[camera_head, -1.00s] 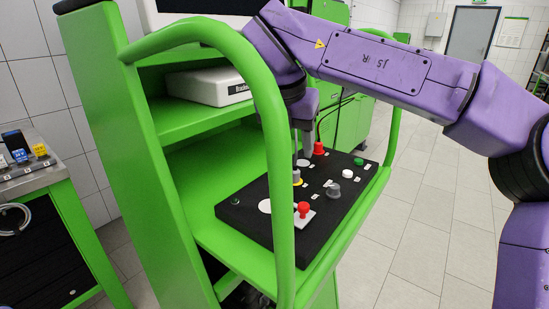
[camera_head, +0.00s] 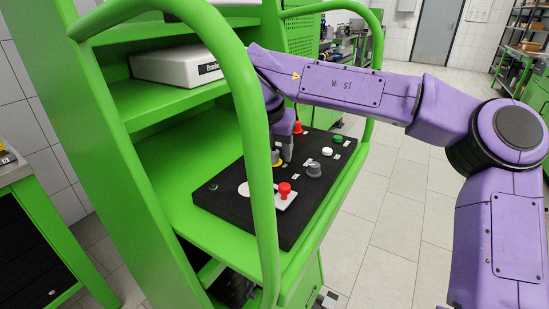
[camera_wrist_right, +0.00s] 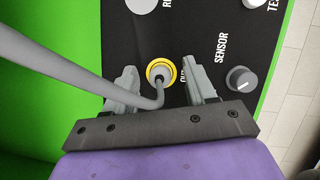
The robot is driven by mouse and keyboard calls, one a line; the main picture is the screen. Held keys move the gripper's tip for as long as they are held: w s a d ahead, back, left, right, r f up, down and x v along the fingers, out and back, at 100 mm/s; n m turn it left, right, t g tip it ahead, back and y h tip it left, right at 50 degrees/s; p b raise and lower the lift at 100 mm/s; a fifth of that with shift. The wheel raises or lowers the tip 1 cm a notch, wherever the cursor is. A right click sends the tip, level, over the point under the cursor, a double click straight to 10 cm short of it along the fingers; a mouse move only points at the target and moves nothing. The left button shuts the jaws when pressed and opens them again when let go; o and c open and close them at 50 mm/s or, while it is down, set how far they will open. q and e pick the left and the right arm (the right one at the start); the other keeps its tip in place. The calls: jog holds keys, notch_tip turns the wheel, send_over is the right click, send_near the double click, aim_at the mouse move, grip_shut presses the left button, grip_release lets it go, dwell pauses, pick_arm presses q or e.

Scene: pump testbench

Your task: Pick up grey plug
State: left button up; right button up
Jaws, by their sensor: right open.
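The grey plug (camera_wrist_right: 161,74) sits upright in a yellow-ringed socket (camera_wrist_right: 150,68) on the black panel. A grey cable (camera_wrist_right: 60,70) bends away from it to the left in the right wrist view. My right gripper (camera_wrist_right: 160,73) is open, with one finger on each side of the plug and visible gaps between. My left gripper is not in view.
A red knob (camera_head: 284,188), a grey knob (camera_head: 314,170), a white button (camera_head: 327,152) and a green button (camera_head: 338,140) stand on the panel. A green tubular rail (camera_head: 263,190) crosses in front. A white box (camera_head: 178,64) rests on the shelf above.

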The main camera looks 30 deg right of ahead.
aim_at(274, 152)
jog(key=shift+c, duration=0.4)
jog(key=c, duration=0.9)
jog(key=shift+r, duration=0.15)
jog(key=shift+r, duration=0.3)
jog(key=r, duration=0.3)
jog(key=shift+s, duration=0.25)
jog(key=s+r, duration=0.3)
jog(key=s, duration=0.1)
jog(key=s+a+r, duration=0.1)
jog(key=s+r, duration=0.2)
jog(key=s, duration=0.2)
jog(key=s+a+r+b, duration=0.1)
jog(key=s+r, duration=0.2)
jog(key=s, duration=0.1)
jog(key=shift+s+a+r, duration=0.1)
jog(key=shift+s+a, duration=0.1)
jog(key=shift+a, duration=0.05)
